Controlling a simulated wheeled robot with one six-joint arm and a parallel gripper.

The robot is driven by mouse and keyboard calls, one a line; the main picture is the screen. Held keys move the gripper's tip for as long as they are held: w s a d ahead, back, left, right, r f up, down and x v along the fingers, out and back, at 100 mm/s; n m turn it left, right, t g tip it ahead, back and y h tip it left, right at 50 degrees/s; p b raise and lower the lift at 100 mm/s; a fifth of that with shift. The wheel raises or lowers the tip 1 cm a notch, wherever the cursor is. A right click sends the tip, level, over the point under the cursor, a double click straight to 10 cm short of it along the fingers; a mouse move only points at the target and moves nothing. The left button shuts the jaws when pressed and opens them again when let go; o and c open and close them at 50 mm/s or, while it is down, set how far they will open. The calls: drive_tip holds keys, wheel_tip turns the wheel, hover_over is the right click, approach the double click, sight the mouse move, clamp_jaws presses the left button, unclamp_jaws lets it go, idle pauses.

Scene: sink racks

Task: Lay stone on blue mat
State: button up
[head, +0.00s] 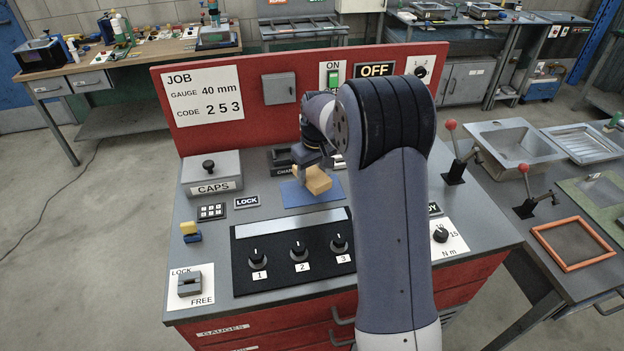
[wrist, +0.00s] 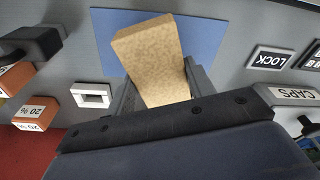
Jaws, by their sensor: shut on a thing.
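The stone is a tan, speckled block (wrist: 155,62); it also shows in the head view (head: 314,181). My gripper (wrist: 160,88) is shut on the stone, with a finger on each side of it. The blue mat (wrist: 205,35) lies flat on the grey bench top behind and under the stone, and shows in the head view (head: 296,197). The stone is over the mat and tilted in the wrist view. I cannot tell whether it touches the mat.
A dark panel with several knobs (head: 299,250) lies in front of the mat. A CAPS box (head: 212,175) and LOCK label (head: 247,202) are to the left. The red back panel (head: 235,122) stands behind. Orange-sided blocks (wrist: 36,112) show left in the wrist view.

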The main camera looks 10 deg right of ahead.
sight(312, 182)
drive_tip(key=shift+f+p, duration=0.3)
drive_tip(key=shift+f, duration=1.35)
drive_tip(key=shift+f, duration=0.1)
drive_tip(key=o, duration=1.4)
drive_tip(key=r, duration=0.4)
drive_tip(key=s+r+b, duration=0.1)
drive_tip(key=r, duration=0.7)
drive_tip(key=shift+s+d+b, duration=0.25)
drive_tip(key=shift+d+b, duration=0.05)
drive_tip(key=shift+b, duration=0.05)
